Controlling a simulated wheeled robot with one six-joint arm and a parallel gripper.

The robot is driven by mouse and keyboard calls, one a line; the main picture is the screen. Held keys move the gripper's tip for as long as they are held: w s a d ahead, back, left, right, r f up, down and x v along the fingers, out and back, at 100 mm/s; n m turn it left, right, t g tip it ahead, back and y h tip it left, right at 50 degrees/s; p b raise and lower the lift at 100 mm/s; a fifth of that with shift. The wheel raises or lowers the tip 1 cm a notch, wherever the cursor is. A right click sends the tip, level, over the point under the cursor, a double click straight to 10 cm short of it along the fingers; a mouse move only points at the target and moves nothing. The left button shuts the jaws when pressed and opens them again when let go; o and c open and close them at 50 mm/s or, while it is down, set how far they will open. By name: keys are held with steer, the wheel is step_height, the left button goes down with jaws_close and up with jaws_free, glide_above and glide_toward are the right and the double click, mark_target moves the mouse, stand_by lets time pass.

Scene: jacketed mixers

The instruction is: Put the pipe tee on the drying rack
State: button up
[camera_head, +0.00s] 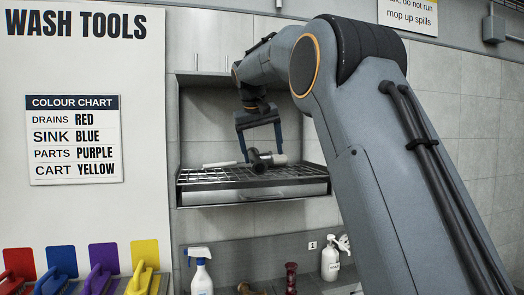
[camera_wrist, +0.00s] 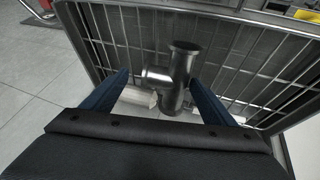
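The pipe tee (camera_head: 259,161) is a dark, shiny metal fitting at the drying rack in the head view. In the wrist view the tee (camera_wrist: 180,78) lies over the wire bars, its side branch pointing left, and appears to rest on them. The drying rack (camera_head: 300,190) is a wire shelf with a metal front, in a wall recess. My gripper (camera_head: 260,146) is directly above the tee. Its two blue fingers (camera_wrist: 160,82) are spread apart on either side of the tee, with a visible gap on the left. The right finger is close to the tee; contact there is unclear.
A pale cylinder (camera_wrist: 138,97) lies on the rack beside the tee; a pale piece (camera_head: 219,164) also shows left of it in the head view. Spray bottles (camera_head: 201,272) and fittings stand below the rack. Coloured brushes (camera_head: 142,275) hang at left.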

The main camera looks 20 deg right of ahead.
steer(key=shift+o, duration=0.8)
steer(key=shift+r, duration=0.2)
steer(key=b+v, duration=0.1)
steer(key=v, duration=1.1)
steer(key=shift+b, duration=0.3)
steer(key=shift+a, duration=0.15)
